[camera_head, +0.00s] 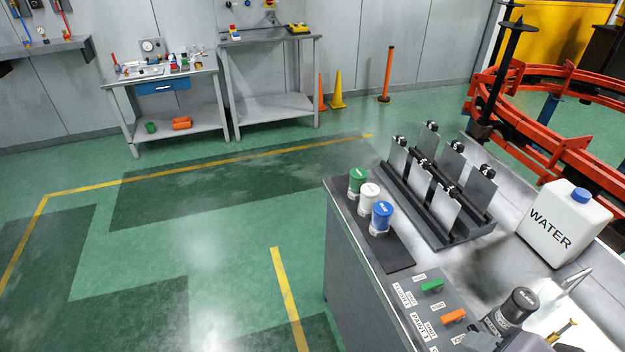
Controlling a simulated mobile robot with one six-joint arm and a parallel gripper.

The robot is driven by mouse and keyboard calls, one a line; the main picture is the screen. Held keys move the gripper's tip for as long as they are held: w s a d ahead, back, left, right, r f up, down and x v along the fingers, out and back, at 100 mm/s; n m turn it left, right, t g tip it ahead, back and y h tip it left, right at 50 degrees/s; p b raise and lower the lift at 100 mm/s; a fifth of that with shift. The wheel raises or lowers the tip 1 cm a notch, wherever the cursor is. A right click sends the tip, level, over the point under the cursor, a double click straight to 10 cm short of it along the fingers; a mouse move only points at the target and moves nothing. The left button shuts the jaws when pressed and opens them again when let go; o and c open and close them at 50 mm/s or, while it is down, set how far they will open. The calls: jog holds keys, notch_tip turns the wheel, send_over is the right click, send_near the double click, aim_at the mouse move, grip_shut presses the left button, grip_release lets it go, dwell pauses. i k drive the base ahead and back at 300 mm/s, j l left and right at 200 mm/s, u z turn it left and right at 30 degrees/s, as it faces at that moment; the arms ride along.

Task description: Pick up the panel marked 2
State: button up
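Several thin grey panels with black knobs on top stand upright in two rows in a dark rack (408,208) on the workbench at the right. The near row has a panel at the left (397,160), a middle panel (418,185) and a right panel (444,212). Behind them stand a far-left panel (430,143), a far-middle panel (452,166) and a far-right panel (482,192). No number is readable on any panel, so I cannot tell which is marked 2. My gripper is not in view.
Green (358,181), white (369,197) and blue (381,216) capped jars stand left of the rack. A white WATER jug (565,225) is to its right. Green (432,286) and orange (453,316) pieces and a black-capped bottle (519,305) are nearer. Open green floor lies left.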

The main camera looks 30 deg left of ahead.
aim_at(419, 178)
jog(key=u, duration=0.5)
jog(key=i+j+z, duration=0.1)
jog(key=j+z, duration=0.15)
jog(key=j, duration=0.55)
jog(key=j+z, duration=0.3)
jog(key=j, duration=0.55)
jog(key=i+j+z, duration=0.35)
jog(key=i+j, duration=0.15)
jog(key=j, duration=0.15)
jog(key=i+j+z, duration=0.35)
jog(key=j, duration=0.4)
jog(key=i+j+z, duration=0.3)
jog(key=i+j, duration=0.15)
